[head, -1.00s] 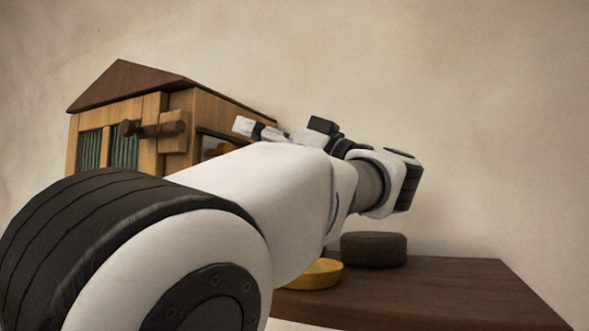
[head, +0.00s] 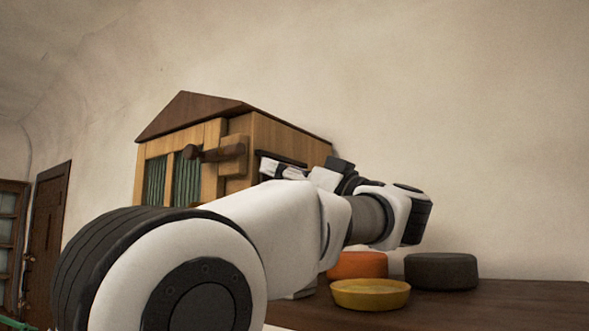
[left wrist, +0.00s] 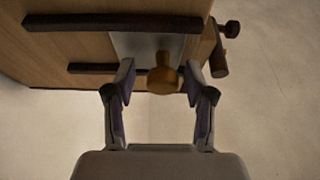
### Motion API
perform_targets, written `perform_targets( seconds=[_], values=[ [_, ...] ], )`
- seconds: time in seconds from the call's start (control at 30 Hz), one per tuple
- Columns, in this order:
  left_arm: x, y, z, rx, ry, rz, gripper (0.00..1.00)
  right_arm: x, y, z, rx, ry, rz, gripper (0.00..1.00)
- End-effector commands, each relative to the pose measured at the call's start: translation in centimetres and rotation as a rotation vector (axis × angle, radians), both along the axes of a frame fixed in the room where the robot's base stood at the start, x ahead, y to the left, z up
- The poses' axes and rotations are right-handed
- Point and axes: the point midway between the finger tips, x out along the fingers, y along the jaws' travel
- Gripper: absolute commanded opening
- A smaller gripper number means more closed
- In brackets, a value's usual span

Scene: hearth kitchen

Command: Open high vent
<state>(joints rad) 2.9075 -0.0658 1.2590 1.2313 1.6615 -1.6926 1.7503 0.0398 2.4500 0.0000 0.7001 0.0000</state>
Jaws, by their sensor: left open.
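A wooden cabinet (head: 285,137) with a brown pitched roof and green slats stands in the head view. The left wrist view shows its side wall (left wrist: 75,52), with two dark rails and a grey metal plate (left wrist: 140,46) between them. A round brass-coloured knob (left wrist: 163,78) sits on the plate. My left gripper (head: 272,168) is open at the cabinet's right side. In the left wrist view its fingers (left wrist: 160,70) stand on either side of the knob, with gaps between. In the head view my gripper hides the knob. My right gripper is not in view.
A dark wooden peg (head: 213,153) sticks out from the cabinet front. A yellow dish (head: 370,294), an orange round object (head: 357,265) and a dark round object (head: 441,271) lie on the brown tabletop (head: 480,308). A brown door (head: 45,235) is far left.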

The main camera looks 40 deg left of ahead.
Motion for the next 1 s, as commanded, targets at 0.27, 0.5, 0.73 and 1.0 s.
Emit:
perform_targets(
  seconds=[0.27,0.5,0.73,1.0],
  values=[
    [0.0,0.0,0.0,0.0,0.0,0.0,0.0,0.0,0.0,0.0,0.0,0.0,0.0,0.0],
    [1.3,0.1,0.6,-0.001,0.003,0.0,0.0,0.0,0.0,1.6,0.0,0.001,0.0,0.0],
    [5.6,0.6,0.7,-0.001,0.002,0.001,0.0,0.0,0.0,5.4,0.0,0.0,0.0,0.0],
    [6.4,0.7,0.1,0.001,-0.002,-0.002,0.0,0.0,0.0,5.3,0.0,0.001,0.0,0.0]
  ],
)
